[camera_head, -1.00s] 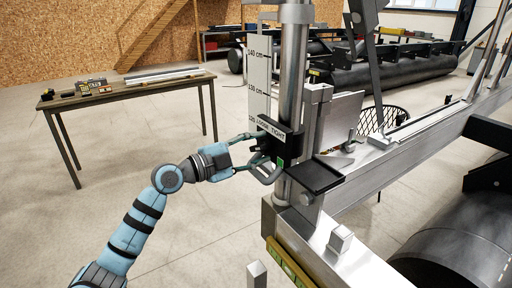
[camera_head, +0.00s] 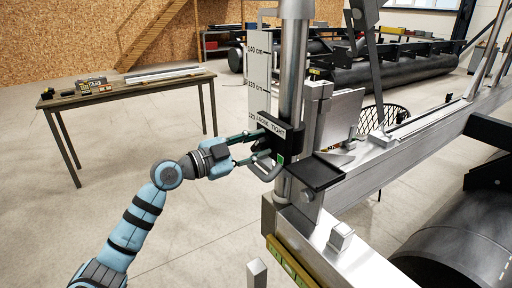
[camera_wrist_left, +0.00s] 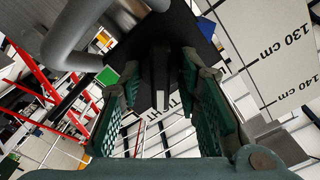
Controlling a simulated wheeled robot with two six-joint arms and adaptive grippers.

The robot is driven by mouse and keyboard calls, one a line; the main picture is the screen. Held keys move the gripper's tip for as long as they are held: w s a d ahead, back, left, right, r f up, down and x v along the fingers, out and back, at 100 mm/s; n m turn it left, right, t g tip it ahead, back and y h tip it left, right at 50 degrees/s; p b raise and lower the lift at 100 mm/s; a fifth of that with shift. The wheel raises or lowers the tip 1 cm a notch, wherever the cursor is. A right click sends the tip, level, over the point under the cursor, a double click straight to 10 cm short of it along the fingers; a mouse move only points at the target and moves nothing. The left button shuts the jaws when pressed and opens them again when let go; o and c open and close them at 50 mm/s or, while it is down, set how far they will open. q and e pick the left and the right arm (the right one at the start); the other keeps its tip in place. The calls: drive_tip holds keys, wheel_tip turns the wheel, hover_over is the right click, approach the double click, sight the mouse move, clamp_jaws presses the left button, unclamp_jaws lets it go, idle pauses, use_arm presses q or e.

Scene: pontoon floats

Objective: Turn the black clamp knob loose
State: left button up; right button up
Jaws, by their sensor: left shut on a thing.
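The black clamp knob (camera_wrist_left: 160,75) sits between the green pads of my left gripper (camera_wrist_left: 155,90) in the left wrist view. In the head view my left gripper (camera_head: 264,146) reaches in from the left, its fingers one above the other at the clamp, shut on the knob, which they mostly hide. The black clamp block (camera_head: 288,140) wraps the upright steel post (camera_head: 292,75). The label plate (camera_head: 266,126) reads LOOSE and TIGHT. How far the knob is turned cannot be told. My right gripper is not in view.
A grey bent handle (camera_head: 264,168) sits just below the fingers, and a white centimetre scale (camera_head: 258,70) stands behind. A black tray (camera_head: 315,172) and metal beam (camera_head: 385,165) lie to the right. The wooden table (camera_head: 150,88) is well back; floor at left is clear.

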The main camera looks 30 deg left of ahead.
use_arm(q)
drive_tip(key=n, duration=0.4)
drive_tip(key=shift+r+n, duration=0.15)
drive_tip(key=shift+n, duration=0.15)
drive_tip(key=n+p, duration=0.2)
drive_tip(key=n, duration=0.2)
drive_tip(key=shift+a+r+n, duration=0.1)
drive_tip(key=shift+n, duration=0.2)
drive_tip(key=n+p, duration=0.2)
drive_tip(key=n, duration=0.4)
drive_tip(key=shift+w+p, duration=0.1)
drive_tip(key=shift+p, duration=0.2)
drive_tip(key=n+p, duration=0.2)
drive_tip(key=n, duration=0.2)
drive_tip(key=shift+n, duration=0.3)
drive_tip(key=shift+f, duration=0.2)
drive_tip(key=o, duration=1.1)
drive_tip(key=shift+a, duration=0.1)
drive_tip(key=shift+o, duration=0.2)
